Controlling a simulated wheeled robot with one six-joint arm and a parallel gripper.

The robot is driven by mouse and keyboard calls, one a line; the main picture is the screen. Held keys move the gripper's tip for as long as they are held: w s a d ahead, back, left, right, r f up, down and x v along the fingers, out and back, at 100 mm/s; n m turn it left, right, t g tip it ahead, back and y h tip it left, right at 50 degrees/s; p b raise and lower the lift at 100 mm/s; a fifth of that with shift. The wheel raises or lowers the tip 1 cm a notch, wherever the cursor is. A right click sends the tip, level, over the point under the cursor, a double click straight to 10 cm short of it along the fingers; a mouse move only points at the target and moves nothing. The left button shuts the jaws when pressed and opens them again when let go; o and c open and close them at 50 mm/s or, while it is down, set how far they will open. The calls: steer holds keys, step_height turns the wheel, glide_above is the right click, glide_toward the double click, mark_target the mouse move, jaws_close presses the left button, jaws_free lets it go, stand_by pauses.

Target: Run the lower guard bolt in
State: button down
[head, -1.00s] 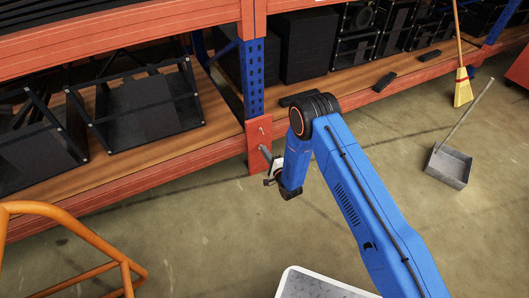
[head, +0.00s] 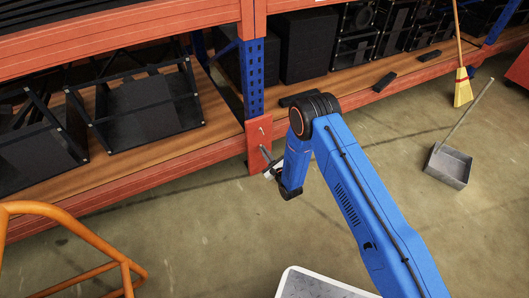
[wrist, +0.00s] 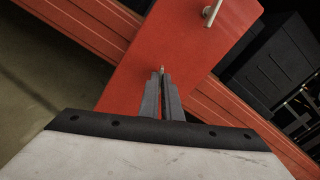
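The red guard plate (head: 259,160) covers the foot of the blue rack post, and it fills the middle of the wrist view (wrist: 150,50). The upper bolt (wrist: 212,12) sticks out of the plate near the top of the wrist view and shows as a small pale stub in the head view (head: 262,129). My gripper (wrist: 161,76) points at the plate below it, its two grey fingers close together. A small pale tip of the lower guard bolt (wrist: 162,69) shows between the fingertips; the fingers hide the rest. How far it is in cannot be told.
The orange shelf beam (head: 150,178) runs to both sides of the plate. An orange tubular frame (head: 70,220) stands at lower left. A dustpan (head: 449,165) and a broom (head: 463,88) are at right. The floor in front of the plate is clear.

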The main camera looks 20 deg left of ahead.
steer(key=shift+d+f+m, duration=0.1)
steer(key=shift+f+m, duration=0.05)
steer(key=shift+m, duration=0.85)
steer(key=c, duration=2)
jaws_free()
steer(key=v, duration=1.7)
steer(key=shift+s+d, duration=0.1)
steer(key=shift+s, duration=0.15)
